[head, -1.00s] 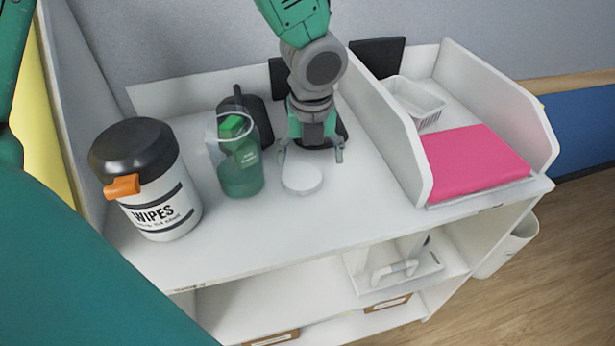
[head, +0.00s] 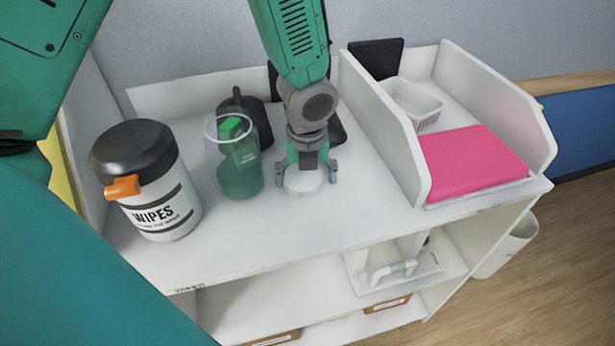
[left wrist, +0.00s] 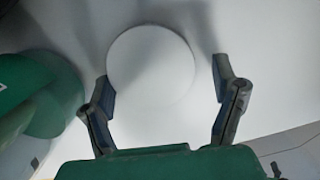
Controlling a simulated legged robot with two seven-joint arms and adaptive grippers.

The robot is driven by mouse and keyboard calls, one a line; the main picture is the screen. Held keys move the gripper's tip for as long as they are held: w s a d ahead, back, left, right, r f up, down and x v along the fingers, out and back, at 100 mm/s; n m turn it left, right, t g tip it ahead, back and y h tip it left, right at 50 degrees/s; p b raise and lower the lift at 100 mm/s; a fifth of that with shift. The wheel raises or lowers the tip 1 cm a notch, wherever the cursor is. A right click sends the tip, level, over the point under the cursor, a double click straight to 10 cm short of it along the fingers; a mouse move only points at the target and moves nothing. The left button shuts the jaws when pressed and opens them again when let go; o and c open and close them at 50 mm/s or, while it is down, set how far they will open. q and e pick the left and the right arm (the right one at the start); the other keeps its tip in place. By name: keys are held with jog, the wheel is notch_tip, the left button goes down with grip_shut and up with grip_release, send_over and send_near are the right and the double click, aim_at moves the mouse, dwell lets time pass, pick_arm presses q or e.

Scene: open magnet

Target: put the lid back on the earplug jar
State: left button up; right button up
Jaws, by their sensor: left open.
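The lid is a round white disc (head: 303,182) lying on the white shelf top; it also shows in the left wrist view (left wrist: 152,66). The earplug jar (head: 240,178) is a clear, open-topped cup with green contents, standing upright just left of the lid. Part of its green side shows at the left of the wrist view (left wrist: 58,95). My left gripper (head: 306,182) is open over the lid, its fingers on either side. In the left wrist view the left finger is close to the lid's edge and the right finger is apart from it. My right gripper is not in view.
A wipes tub (head: 155,180) with a black top stands left of the jar. A black object (head: 250,112) is behind the jar. A white divider (head: 385,125) bounds the right side, with a pink pad (head: 473,165) and a white basket (head: 415,103) beyond. The shelf front is clear.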

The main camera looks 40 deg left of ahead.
pick_arm(q)
jog(key=shift+a+f, duration=0.1)
jog(key=shift+a, duration=0.85)
jog(key=c, duration=0.4)
jog(key=shift+a+f, duration=0.15)
jog(key=shift+a, duration=0.2)
jog(key=shift+c, duration=0.3)
jog(key=shift+d+r, duration=0.2)
jog(key=shift+d, duration=0.5)
jog(key=shift+d+r, duration=0.35)
jog(key=shift+r, duration=0.25)
notch_tip(320, 180, up, 9)
jog(key=a, duration=0.2)
notch_tip(320, 180, up, 8)
send_over(297, 174)
jog(key=shift+d+f+p, duration=0.2)
jog(key=shift+p, duration=0.15)
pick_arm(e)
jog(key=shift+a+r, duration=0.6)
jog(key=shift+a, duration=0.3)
